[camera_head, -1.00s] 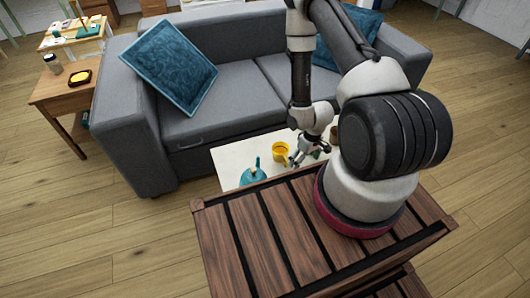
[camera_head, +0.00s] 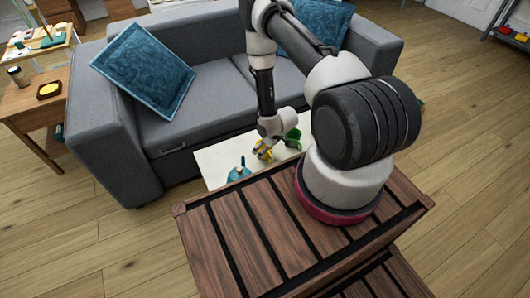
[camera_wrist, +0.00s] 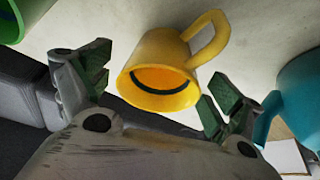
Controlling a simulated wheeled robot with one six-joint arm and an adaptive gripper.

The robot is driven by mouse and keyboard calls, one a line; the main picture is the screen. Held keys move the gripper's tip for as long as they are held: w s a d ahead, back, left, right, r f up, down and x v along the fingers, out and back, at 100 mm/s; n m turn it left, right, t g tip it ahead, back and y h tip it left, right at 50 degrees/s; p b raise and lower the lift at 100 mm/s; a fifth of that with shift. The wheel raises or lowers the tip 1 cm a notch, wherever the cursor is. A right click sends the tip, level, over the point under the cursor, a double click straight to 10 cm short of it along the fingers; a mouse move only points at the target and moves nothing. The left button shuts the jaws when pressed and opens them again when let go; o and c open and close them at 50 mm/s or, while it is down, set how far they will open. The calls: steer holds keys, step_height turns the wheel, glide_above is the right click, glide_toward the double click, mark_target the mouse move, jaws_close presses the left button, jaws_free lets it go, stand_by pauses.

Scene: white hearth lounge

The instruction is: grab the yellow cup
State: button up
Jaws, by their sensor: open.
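The yellow cup (camera_wrist: 165,75) stands on a white tabletop, with its handle toward the upper right in the wrist view. My gripper (camera_wrist: 160,80) is open, with one green-padded finger to the left and one to the right of the cup's rim. The cup is not gripped; I cannot tell whether a finger touches it. In the head view my gripper (camera_head: 264,153) is over the white table and partly hides the yellow cup.
A green cup (camera_head: 293,138) is just right of my gripper. A teal pot (camera_head: 239,173) is to the left; its teal side shows in the wrist view (camera_wrist: 297,95). The white table (camera_head: 214,158) stands between a grey sofa (camera_head: 210,105) and a slatted wooden surface (camera_head: 225,230).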

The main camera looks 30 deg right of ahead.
steer(key=c, duration=1.2)
